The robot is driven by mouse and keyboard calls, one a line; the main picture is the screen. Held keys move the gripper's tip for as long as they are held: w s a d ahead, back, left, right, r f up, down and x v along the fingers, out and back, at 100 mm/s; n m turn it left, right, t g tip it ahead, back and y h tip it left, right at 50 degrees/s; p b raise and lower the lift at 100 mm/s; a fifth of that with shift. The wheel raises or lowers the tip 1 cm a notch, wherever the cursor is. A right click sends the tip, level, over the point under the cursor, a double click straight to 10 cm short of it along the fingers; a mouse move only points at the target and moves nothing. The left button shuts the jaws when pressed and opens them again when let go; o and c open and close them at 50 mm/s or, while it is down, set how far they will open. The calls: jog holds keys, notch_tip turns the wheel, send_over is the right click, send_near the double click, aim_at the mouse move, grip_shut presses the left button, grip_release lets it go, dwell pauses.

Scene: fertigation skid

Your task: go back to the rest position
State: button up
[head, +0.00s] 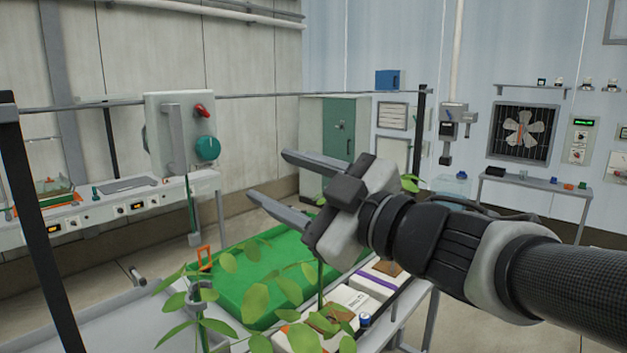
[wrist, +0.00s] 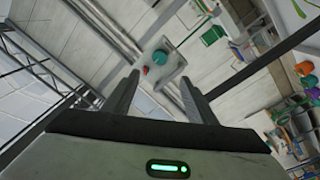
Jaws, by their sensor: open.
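My gripper (head: 281,184) is open and empty, with its two fingers spread apart and pointing left in the head view. It is in the air above a green tray (head: 235,290). In the wrist view the two fingers of my gripper (wrist: 158,97) point up the picture with nothing between them. Beyond them hangs a grey control box (wrist: 158,62) with a teal knob and a red handle. The same control box (head: 165,110) stands left of the fingers in the head view, apart from them.
Leafy plants (head: 255,300) rise in front of the tray, below my arm. A dark post (head: 40,215) stands at the left and another dark post (head: 419,130) behind my gripper. A bench with instruments (head: 110,208) runs along the left wall. A fan (head: 521,132) is on the back wall.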

jog(key=shift+d, duration=0.1)
jog(key=w+d+f+m+t+h+p, duration=0.1)
jog(key=w+d+f+m+h, duration=0.15)
jog(key=d+m+h, duration=0.5)
jog(key=w+d+f+m+t+h, duration=0.1)
jog(key=d+f+m+t+h, duration=0.25)
jog(key=d, duration=0.65)
jog(key=s+d+f+m+g+h, duration=0.4)
jog(key=s+f+g+h, duration=0.1)
jog(key=s+f+g, duration=0.15)
jog(key=s+a+f+m+g+y+p, duration=0.1)
jog(key=s+f+g, duration=0.4)
jog(key=s, duration=0.5)
notch_tip(320, 180, down, 3)
jog(key=shift+s+a+r+m+y, duration=0.2)
jog(key=shift+a+m+y, duration=0.3)
jog(key=shift+a, duration=0.45)
jog(key=shift+c, duration=0.6)
